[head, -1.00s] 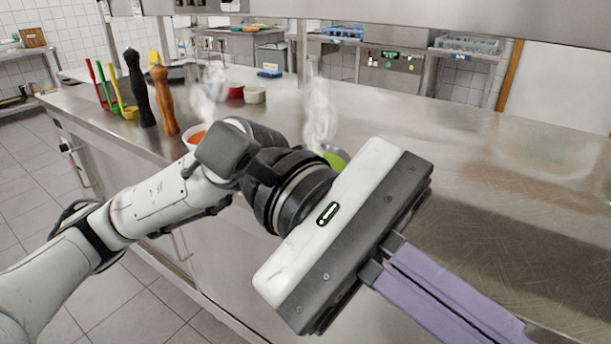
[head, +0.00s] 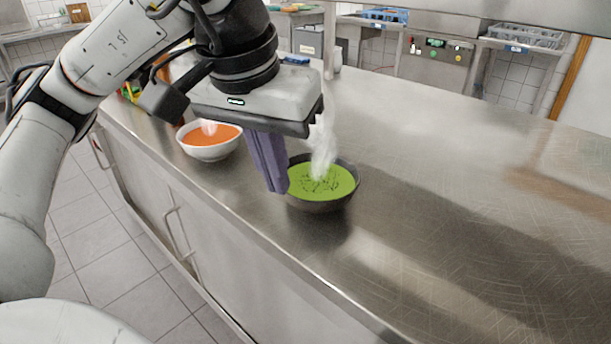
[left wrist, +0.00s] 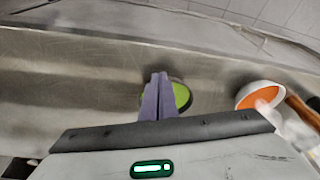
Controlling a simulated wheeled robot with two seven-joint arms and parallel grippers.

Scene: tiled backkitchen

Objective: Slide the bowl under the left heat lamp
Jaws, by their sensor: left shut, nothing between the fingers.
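A dark bowl (head: 327,206) of steaming green soup stands on the steel counter. A white bowl (head: 209,152) of orange soup stands to its left. My left gripper (head: 277,188) is shut and empty, its purple fingers pointing down at the left side of the dark bowl. I cannot tell whether they touch it. In the left wrist view the shut fingers (left wrist: 158,90) cover part of the green soup (left wrist: 182,95), and the white bowl (left wrist: 260,95) lies to the right. My right gripper is not in view. No heat lamp can be made out.
The steel counter (head: 430,230) is clear to the right of the dark bowl. Its front edge runs close in front of both bowls. A metal shelf or hood (head: 450,12) crosses the top. Blue and grey racks stand at the back.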

